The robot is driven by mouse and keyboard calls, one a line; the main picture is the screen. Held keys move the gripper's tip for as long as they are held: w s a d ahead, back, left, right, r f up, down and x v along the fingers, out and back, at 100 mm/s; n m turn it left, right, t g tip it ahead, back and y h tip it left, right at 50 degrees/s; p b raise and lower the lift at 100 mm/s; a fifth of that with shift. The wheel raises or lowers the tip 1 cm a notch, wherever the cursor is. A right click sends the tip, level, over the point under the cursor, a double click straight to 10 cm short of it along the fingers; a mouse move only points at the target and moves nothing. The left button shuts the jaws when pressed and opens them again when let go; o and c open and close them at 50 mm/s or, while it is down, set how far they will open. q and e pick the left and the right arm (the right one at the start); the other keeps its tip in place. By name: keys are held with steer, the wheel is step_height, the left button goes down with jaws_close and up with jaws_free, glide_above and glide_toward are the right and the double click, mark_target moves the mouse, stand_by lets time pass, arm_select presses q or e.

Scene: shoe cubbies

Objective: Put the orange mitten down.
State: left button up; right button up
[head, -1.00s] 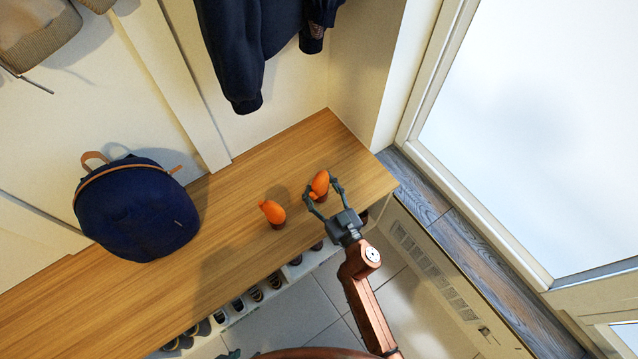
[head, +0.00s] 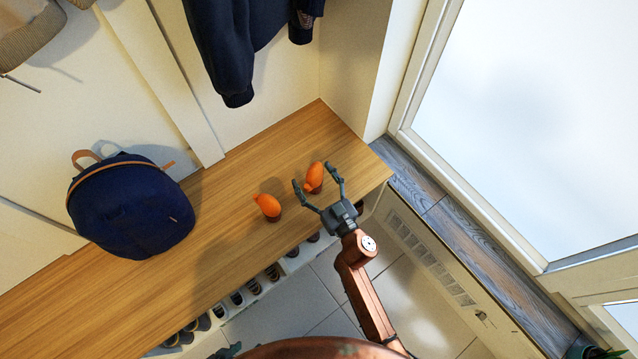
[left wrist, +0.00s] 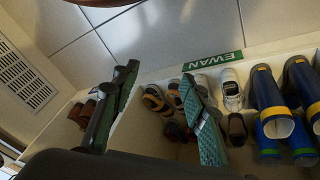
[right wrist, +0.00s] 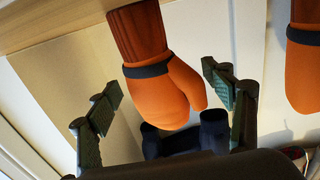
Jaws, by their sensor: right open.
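The orange mitten (head: 315,175) with a dark brown cuff stands upright, cuff down, on the wooden bench near its right end. A second orange mitten (head: 268,206) stands to its left. My right gripper (head: 317,178) is open around the nearer side of the right-hand mitten, its fingers apart from it. The right wrist view, upside down, shows that mitten (right wrist: 165,90) between the spread fingers with a gap on each side, and the other mitten (right wrist: 303,75) at the right edge. My left gripper (left wrist: 158,75) is open and empty, facing the shoe cubbies.
The bench (head: 225,225) has free room left of the mittens. A navy backpack (head: 130,210) sits further left. A dark jacket (head: 230,40) hangs above. Shoes and blue boots (left wrist: 270,105) fill the cubbies under the bench, by a green EWAN label (left wrist: 213,60).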

steer(key=p+v, duration=0.2)
steer(key=v, duration=0.3)
steer(key=p+v, duration=0.2)
steer(key=v, duration=0.4)
steer(key=shift+r, duration=0.25)
steer(key=s+d+f+m+g+h, duration=0.1)
steer(key=s+d+f+m+h, duration=0.2)
steer(key=d, duration=0.5)
steer(key=s+d+f+m+g+h, duration=0.1)
steer(key=s+d+f+m+h, duration=0.1)
steer(key=s+d+f+h, duration=0.45)
steer(key=s+d+f+m+g, duration=0.1)
steer(key=s+d+f+g, duration=0.25)
steer(key=s+d, duration=0.45)
arm_select(q)
steer(key=s+a+r+g+y, duration=0.1)
steer(key=s+a+r+g, duration=0.2)
steer(key=s+a+r, duration=0.2)
step_height(320, 180, up, 4)
steer(key=shift+s+a+f+g+y, duration=0.25)
steer(key=shift+s+a+g+y, duration=0.05)
steer(key=shift+s, duration=0.9)
arm_select(e)
steer(key=s+g+y, duration=0.1)
steer(key=s+g, duration=0.9)
steer(key=s, duration=1.8)
steer(key=shift+s+d+r+n, duration=0.2)
steer(key=shift+d+r+n, duration=0.1)
steer(key=shift+d, duration=0.1)
